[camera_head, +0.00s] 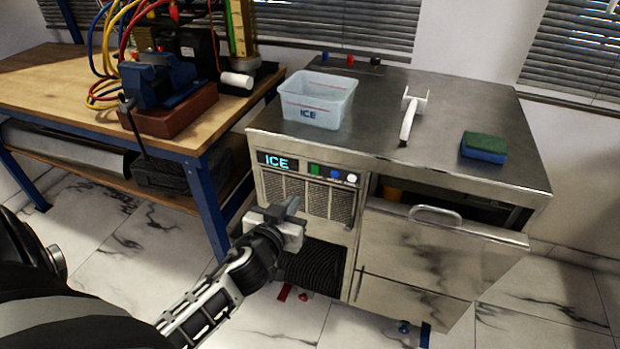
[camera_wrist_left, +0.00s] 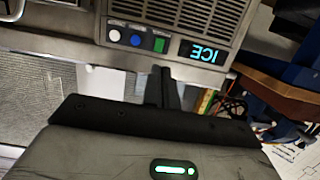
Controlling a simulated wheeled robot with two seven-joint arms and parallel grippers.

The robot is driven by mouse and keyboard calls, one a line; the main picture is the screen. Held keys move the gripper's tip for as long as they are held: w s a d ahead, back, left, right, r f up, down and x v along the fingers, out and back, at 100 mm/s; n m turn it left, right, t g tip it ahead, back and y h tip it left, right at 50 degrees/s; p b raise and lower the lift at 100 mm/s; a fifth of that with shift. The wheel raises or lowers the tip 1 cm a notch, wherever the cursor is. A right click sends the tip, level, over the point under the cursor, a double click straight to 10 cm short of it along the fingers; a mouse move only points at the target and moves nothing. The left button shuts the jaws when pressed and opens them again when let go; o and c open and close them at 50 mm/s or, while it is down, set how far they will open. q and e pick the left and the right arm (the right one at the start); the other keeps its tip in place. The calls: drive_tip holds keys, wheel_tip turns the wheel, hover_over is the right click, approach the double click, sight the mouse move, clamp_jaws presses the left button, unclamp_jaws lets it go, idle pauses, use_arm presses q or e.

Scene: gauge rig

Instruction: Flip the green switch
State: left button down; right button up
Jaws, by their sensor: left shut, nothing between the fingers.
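In the left wrist view the panel is upside down, with the green switch (camera_wrist_left: 159,45) just beyond my fingertips. My left gripper (camera_head: 292,206) is shut and empty, in front of the machine and below the panel in the head view. Its shut fingers (camera_wrist_left: 163,72) point toward the panel. I see no contact. My right gripper is out of view.
The metal counter holds a clear ICE bin (camera_head: 318,101), a white-handled scraper (camera_head: 409,115) and a green and blue sponge (camera_head: 484,147). A drawer (camera_head: 435,245) stands partly open at right. A wooden workbench (camera_head: 50,75) with a blue vise (camera_head: 160,82) is at left.

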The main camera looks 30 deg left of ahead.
use_arm(q)
approach(314, 173)
drive_tip(key=x, duration=0.5)
drive_tip(key=shift+w+r, duration=0.1)
drive_tip(key=shift+w, duration=0.1)
drive_tip(key=shift+w+a, duration=0.2)
drive_tip(key=shift+w, duration=0.35)
drive_tip(key=shift+w+f, duration=0.15)
drive_tip(key=shift+f, duration=0.05)
